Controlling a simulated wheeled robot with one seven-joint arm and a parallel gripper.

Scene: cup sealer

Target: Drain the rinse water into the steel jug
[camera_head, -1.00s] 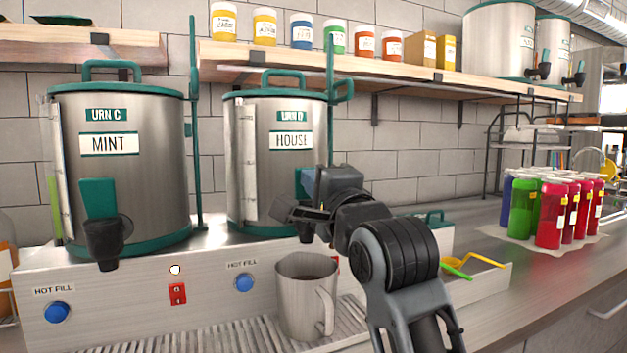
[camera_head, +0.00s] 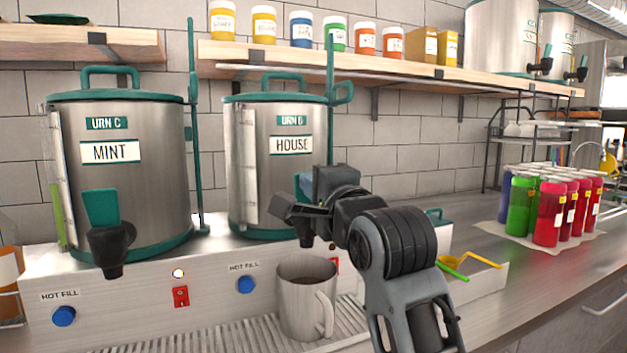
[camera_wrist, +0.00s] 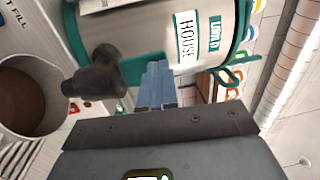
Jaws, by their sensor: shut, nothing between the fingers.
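The steel jug (camera_head: 303,310) stands upright on the drip grating below the HOUSE urn (camera_head: 262,185). Brown liquid shows inside the jug in the wrist view (camera_wrist: 28,98). The HOUSE urn's black tap (camera_wrist: 98,75) has its spout toward the jug's opening; no stream is clear. Its teal lever (camera_wrist: 136,68) is partly hidden by my fingers. My gripper (camera_wrist: 158,68) is shut and empty, its fingertips close at the lever; I cannot tell whether they touch. In the head view my gripper (camera_head: 320,180) is in front of that tap and hides part of it.
The MINT urn (camera_head: 120,185) with its own tap (camera_head: 110,245) stands at left. Blue HOT FILL buttons and red switches line the base front. A tray with green and yellow scoops (camera_head: 470,265) and several coloured bottles (camera_head: 550,210) stand at right. A shelf runs above.

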